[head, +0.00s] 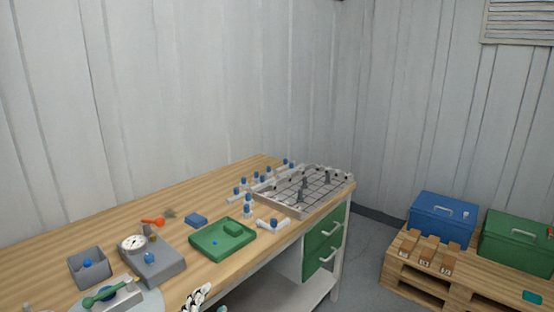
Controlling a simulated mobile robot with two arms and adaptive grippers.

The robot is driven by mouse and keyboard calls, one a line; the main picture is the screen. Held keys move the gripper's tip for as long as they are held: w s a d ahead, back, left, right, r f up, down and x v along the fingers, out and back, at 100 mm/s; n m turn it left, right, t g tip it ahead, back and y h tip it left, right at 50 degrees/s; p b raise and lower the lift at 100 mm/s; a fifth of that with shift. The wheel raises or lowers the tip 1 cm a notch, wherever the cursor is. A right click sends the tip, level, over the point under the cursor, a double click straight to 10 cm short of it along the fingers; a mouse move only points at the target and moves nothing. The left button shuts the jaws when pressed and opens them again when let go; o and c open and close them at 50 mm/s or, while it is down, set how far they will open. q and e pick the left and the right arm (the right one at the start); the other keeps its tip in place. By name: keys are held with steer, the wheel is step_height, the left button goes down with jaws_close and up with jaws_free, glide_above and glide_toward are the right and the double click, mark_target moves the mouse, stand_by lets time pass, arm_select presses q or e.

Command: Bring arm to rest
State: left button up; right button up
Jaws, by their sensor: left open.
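My left gripper (197,297) shows only in part, black and white, at the bottom edge of the head view. It is open, with nothing seen between its fingers. It is in front of the wooden workbench (100,238), near its front edge, to the right of a grey gauge block (160,268). Most of my left arm is out of the picture. My right gripper is not in view.
A green tray (208,247) lies mid-bench. Several blue-capped white vessels (248,206) stand near a wire grid rack (290,200) at the far end. A grey bin (90,268) and a green-handled tool (105,295) are at lower left. A pallet (400,272) with boxes stands right.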

arm_select(q)
steer(key=s+a+f+n+g+y, duration=0.1)
steer(key=s+a+f+n+g, duration=0.25)
steer(key=s+f, duration=0.25)
steer(key=s+a+f+n+g+y, duration=0.2)
steer(key=s+f+n+g, duration=0.2)
steer(key=s+f, duration=0.25)
steer(key=s+f+n+g+h, duration=0.1)
steer(key=s+f+g, duration=0.15)
steer(key=s, duration=0.55)
steer(key=s+f+n+g, duration=0.2)
steer(key=s+g, duration=0.1)
steer(key=s, duration=0.5)
step_height(320, 180, down, 26)
steer(key=s+g, duration=0.2)
steer(key=s+a+f, duration=0.1)
steer(key=s+f, duration=0.7)
steer(key=s+a+f+g, duration=0.1)
steer(key=s+a+f, duration=0.1)
steer(key=s+f, duration=0.6)
steer(key=shift+s+a+f+m, duration=0.2)
steer(key=shift+s+a+m, duration=0.1)
steer(key=shift+m, duration=0.15)
